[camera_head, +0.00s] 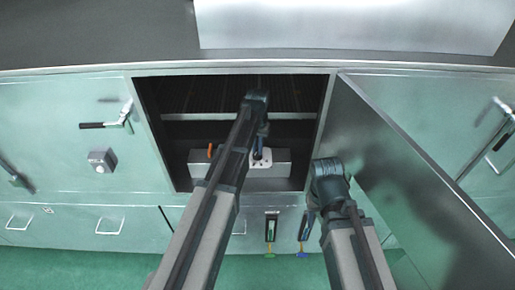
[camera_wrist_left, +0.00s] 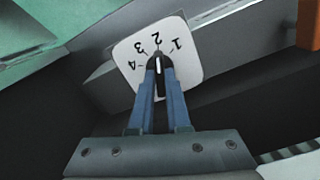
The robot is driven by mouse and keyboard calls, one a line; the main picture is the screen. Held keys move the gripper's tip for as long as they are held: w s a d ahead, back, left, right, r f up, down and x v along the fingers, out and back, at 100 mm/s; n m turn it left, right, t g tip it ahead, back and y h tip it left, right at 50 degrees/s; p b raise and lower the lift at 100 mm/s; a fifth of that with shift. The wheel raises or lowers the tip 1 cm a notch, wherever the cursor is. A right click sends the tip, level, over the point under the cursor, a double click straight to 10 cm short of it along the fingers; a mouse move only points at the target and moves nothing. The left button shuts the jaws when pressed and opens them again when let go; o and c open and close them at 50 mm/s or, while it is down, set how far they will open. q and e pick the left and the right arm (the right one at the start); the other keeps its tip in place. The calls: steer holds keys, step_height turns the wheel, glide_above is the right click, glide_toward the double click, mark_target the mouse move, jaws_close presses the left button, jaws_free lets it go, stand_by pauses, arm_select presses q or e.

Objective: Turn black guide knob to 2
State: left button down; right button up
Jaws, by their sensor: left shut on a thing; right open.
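The black guide knob (camera_wrist_left: 159,88) sits on a white dial plate (camera_wrist_left: 188,62) marked 1 to 4, seen tilted in the left wrist view. The knob's white line points up toward the 2. My left gripper (camera_wrist_left: 157,66) is shut on the knob, one blue finger on each side. In the head view the dial plate (camera_head: 262,164) shows on a grey box inside the open cabinet, and my left gripper (camera_head: 262,140) reaches to it, partly hiding the knob. My right gripper (camera_head: 311,203) is open and empty, low beside the cabinet opening, and only partly visible.
The open cabinet door (camera_head: 400,165) stands to the right, close to my right arm. An orange handle (camera_head: 210,150) is left of the dial. Two small tools with green (camera_head: 270,228) and blue (camera_head: 305,230) ends hang below. A lever (camera_head: 110,120) is on the left panel.

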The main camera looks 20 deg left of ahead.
mark_target(257, 150)
arm_select(q)
steer(key=c, duration=0.9)
jaws_free()
steer(key=shift+r, duration=0.15)
step_height(257, 150, up, 7)
steer(key=p, duration=0.7)
steer(key=shift+r+p, duration=0.15)
steer(key=shift+p, duration=0.15)
